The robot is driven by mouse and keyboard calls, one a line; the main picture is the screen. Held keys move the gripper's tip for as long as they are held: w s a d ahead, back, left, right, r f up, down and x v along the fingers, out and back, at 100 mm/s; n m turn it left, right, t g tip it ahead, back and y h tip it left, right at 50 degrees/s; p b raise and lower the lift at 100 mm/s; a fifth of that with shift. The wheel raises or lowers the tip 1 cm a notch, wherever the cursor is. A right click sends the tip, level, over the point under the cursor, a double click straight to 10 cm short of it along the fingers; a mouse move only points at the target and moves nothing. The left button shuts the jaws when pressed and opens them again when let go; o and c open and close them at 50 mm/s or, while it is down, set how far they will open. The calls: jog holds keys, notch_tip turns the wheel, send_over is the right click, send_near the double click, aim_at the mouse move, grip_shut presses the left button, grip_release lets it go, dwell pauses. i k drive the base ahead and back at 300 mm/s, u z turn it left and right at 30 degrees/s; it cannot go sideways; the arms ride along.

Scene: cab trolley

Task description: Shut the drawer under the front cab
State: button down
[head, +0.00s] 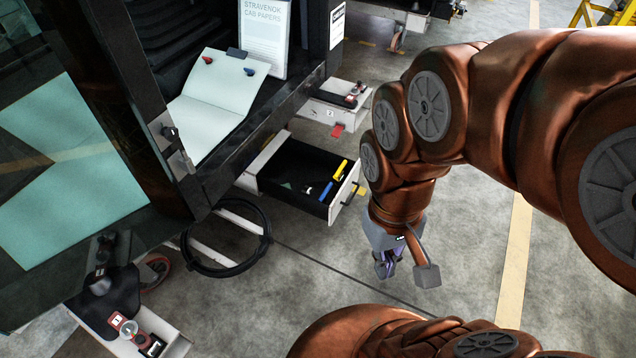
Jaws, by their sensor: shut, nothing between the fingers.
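The open drawer (266,160) sticks out from under the front cab (262,122) in the head view. It has white sides, a black inside and a dark bar handle (350,193) on its front. A yellow item (340,169), a blue item (326,190) and small dark pieces lie in it. My gripper (386,270) is shut and empty, pointing down. In the picture it is below and to the right of the drawer front, apart from the handle. Its fingers are small and partly hidden by my wrist.
An open booklet (213,92) lies in the cab beside a "Cab Papers" sheet (264,35). A black ring (262,250) is left of my gripper. White trays marked 2 (310,109) and 1 (178,346) stick out behind and at lower left.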

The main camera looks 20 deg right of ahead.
aim_at(299, 164)
jog(key=u, duration=0.15)
jog(key=i, duration=1)
jog(key=z, duration=0.25)
